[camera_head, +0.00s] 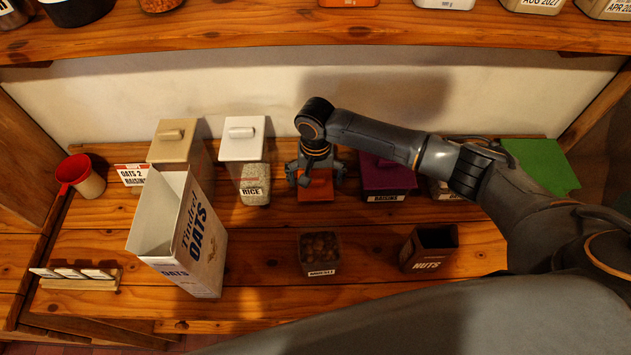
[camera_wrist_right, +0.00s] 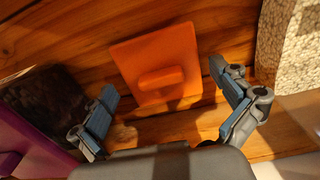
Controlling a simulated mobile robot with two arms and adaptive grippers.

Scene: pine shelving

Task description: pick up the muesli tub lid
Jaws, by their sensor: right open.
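The orange lid (camera_head: 316,190) lies flat on the pine shelf, with its raised bar handle (camera_wrist_right: 161,79) facing up in the right wrist view. My right gripper (camera_head: 316,180) is above the lid, pointing down, and partly covers it in the head view. Its fingers (camera_wrist_right: 162,82) are open, one on each side of the lid's handle, with nothing held. An open clear tub (camera_head: 320,254) with brown contents and a small label stands in front of the lid; its label is hard to read. My left gripper is not in view.
The white-lidded rice tub (camera_head: 256,186) is left of the lid, and the purple raisins tub (camera_head: 388,180) is right. The tall oats box (camera_head: 190,232) and open nuts tub (camera_head: 430,246) stand nearer.

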